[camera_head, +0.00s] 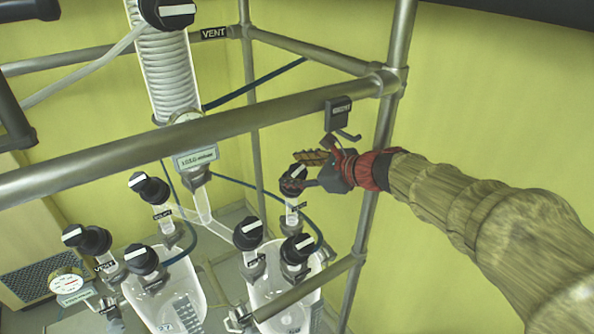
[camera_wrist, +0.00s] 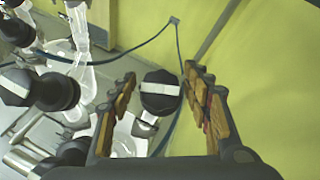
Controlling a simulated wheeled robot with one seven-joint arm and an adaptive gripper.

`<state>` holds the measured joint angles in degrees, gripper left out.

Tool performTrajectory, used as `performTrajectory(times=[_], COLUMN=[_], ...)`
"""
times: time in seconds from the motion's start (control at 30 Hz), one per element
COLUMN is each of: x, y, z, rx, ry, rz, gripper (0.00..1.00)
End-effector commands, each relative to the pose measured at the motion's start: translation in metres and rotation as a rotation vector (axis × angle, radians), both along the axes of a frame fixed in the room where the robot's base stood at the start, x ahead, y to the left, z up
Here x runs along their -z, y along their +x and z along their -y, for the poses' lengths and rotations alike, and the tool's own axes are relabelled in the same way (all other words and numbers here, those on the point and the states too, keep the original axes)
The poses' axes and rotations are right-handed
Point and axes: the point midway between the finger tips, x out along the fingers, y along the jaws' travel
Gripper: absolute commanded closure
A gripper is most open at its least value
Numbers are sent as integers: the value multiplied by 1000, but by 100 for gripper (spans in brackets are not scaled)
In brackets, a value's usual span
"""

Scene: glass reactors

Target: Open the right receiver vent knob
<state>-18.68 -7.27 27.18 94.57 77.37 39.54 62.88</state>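The knob at my gripper, which I take for the right receiver vent knob (camera_head: 292,178), is black with a white bar and sits on a short glass neck above the right receiver flask (camera_head: 272,288).
Other black knobs stand close by, at the right flask (camera_head: 297,248) and beside it (camera_head: 248,233). A metal rail (camera_head: 230,122) crosses above, and an upright post (camera_head: 385,130) stands behind my wrist. A hook bracket (camera_head: 340,115) hangs just above my gripper. A blue hose (camera_head: 245,188) runs nearby.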

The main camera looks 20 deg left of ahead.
Motion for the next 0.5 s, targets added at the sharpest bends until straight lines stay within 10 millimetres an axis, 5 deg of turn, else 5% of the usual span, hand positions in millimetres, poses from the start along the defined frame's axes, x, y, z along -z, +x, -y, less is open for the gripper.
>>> performTrajectory(times=[0.33, 0.5], x=[-1, -16], y=[0, 0], z=[0, 0], rx=[0, -1], ry=[0, 1], rz=[0, 3], gripper=[46, 46])
